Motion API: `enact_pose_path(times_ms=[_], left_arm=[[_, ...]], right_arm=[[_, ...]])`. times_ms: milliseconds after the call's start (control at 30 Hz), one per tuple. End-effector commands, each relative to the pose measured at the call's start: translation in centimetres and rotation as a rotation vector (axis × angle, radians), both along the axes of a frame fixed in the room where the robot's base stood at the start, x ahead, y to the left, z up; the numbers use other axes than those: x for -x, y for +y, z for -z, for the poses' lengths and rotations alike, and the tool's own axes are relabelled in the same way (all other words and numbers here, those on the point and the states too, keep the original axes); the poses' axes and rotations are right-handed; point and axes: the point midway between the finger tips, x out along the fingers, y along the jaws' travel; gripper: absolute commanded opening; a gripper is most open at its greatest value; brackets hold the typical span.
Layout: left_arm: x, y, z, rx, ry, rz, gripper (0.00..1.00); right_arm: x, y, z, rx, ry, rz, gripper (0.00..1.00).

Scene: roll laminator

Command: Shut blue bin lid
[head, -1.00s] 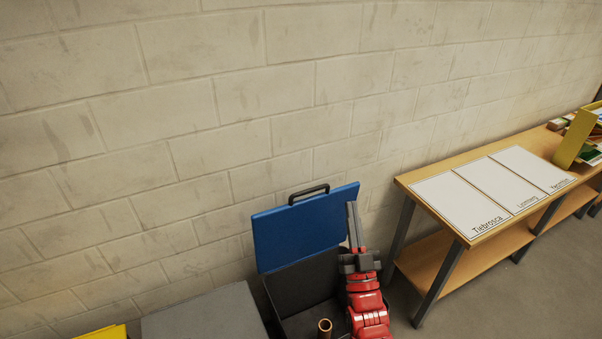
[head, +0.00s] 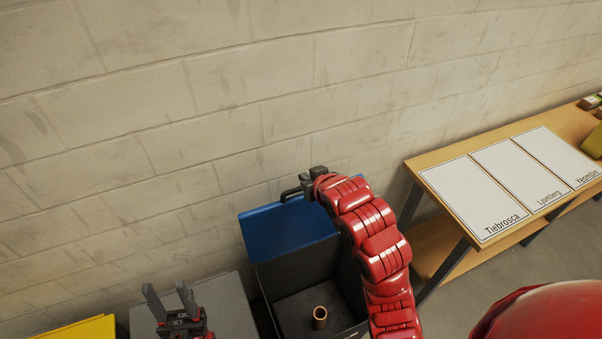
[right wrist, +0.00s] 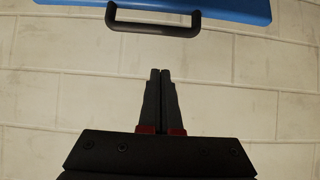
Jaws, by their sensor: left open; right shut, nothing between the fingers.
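The blue lid (head: 285,232) of the dark bin (head: 290,285) stands raised at the back, near the wall. Its black handle (head: 291,194) is on the top edge. In the right wrist view the lid's blue edge (right wrist: 230,9) and the handle (right wrist: 155,27) are at the top. My right gripper (right wrist: 160,73) is shut and empty, its tips apart from the handle in that view. In the head view my right arm reaches over the bin's right side, and its hand is by the lid's top. My left gripper (head: 168,291) is open and empty at the lower left.
A brown cylinder (head: 320,317) stands inside the bin. A grey box top (head: 228,300) is left of the bin, with a yellow bin (head: 70,329) further left. A wooden table (head: 440,162) with white labelled sheets (head: 475,195) is at right. The wall is close behind.

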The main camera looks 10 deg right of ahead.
Motion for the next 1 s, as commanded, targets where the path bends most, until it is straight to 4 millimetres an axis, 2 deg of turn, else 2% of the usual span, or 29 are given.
enact_pose_path(times_ms=[167, 700, 1000], left_arm=[[0.0, 0.0, -0.4, 0.0, 0.0, 0.0, 0.5], [0.0, 0.0, -3.8, 0.0, 0.0, 0.0, 0.5], [0.0, 0.0, -6.0, 0.0, 0.0, 0.0, 0.5]], right_arm=[[-1.6, 0.4, 1.1, 0.001, 0.003, -0.001, 0.0], [-7.9, 1.6, 5.3, -0.002, -0.001, 0.0, 0.0], [-4.8, 0.9, 6.2, -0.001, -0.004, 0.001, 0.0]])
